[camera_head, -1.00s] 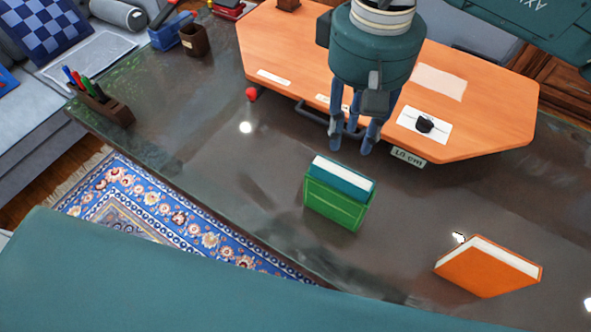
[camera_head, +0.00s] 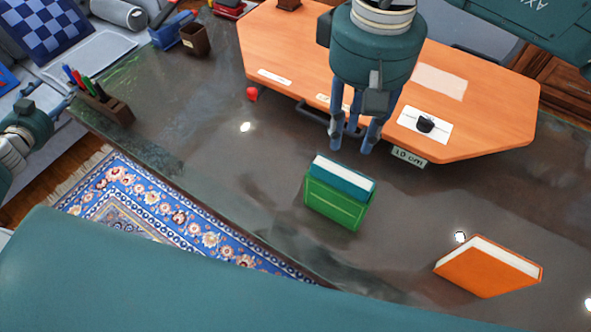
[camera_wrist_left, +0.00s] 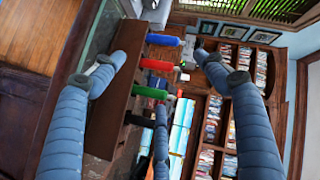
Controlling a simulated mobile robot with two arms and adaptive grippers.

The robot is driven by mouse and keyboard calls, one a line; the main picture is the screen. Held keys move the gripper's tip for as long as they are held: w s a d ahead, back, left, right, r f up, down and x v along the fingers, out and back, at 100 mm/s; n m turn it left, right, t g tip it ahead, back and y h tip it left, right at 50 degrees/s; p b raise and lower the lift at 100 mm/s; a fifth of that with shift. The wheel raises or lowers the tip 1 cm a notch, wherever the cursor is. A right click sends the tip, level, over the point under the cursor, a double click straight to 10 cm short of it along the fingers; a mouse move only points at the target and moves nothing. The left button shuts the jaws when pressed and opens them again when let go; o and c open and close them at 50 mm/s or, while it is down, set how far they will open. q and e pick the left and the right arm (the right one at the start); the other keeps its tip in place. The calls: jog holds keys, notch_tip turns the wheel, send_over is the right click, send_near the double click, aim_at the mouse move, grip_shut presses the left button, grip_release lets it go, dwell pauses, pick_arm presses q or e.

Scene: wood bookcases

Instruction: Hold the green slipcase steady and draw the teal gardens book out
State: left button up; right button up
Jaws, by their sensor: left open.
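The green slipcase (camera_head: 336,203) stands upright on the dark table in the head view. The teal gardens book (camera_head: 344,179) sits in it, with its teal cover and white page block showing above the slipcase's top edge. My left gripper (camera_head: 48,97) is at the far left, well away from the slipcase, near the pen holder; its blue fingers are spread and empty in the left wrist view (camera_wrist_left: 155,75). My right gripper (camera_head: 352,140) hangs above and behind the book, fingers apart, with nothing between them and not touching the book.
An orange book (camera_head: 487,266) lies at the right front. An orange board (camera_head: 300,55) covers the back of the table. A wooden pen holder (camera_head: 108,104) with several pens stands at the left edge; it also shows in the left wrist view (camera_wrist_left: 118,90). The table around the slipcase is clear.

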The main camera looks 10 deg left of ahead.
pick_arm(q)
jog(key=w+d+r+m+h, duration=0.1)
jog(key=w+d+r, duration=0.1)
jog(key=d+r, duration=0.1)
jog(key=w+d+r+m+t+h, duration=0.1)
jog(key=w+d+r, duration=0.2)
jog(key=w+d+r+m+t+h, duration=0.1)
jog(key=w+d+r+h, duration=0.1)
jog(key=w+d+r, duration=0.1)
jog(key=shift+m, duration=0.4)
jog(key=w+d+f+m+g+h, duration=0.1)
jog(key=d+f+h, duration=0.25)
jog(key=d, duration=0.55)
jog(key=w+d+f+m+g+h, duration=0.15)
jog(key=d+h, duration=0.25)
jog(key=d, duration=0.6)
jog(key=d+f+m+g+h, duration=0.1)
jog(key=d+f+h, duration=0.3)
jog(key=d, duration=0.5)
jog(key=m+g+h, duration=0.4)
jog(key=m+g, duration=0.4)
jog(key=g, duration=0.9)
send_near(334, 203)
notch_tip(334, 203, down, 2)
jog(key=shift+t+y, duration=0.25)
jog(key=x, duration=0.6)
jog(key=w+x, duration=0.1)
jog(key=x, duration=0.3)
jog(key=shift+d, duration=0.1)
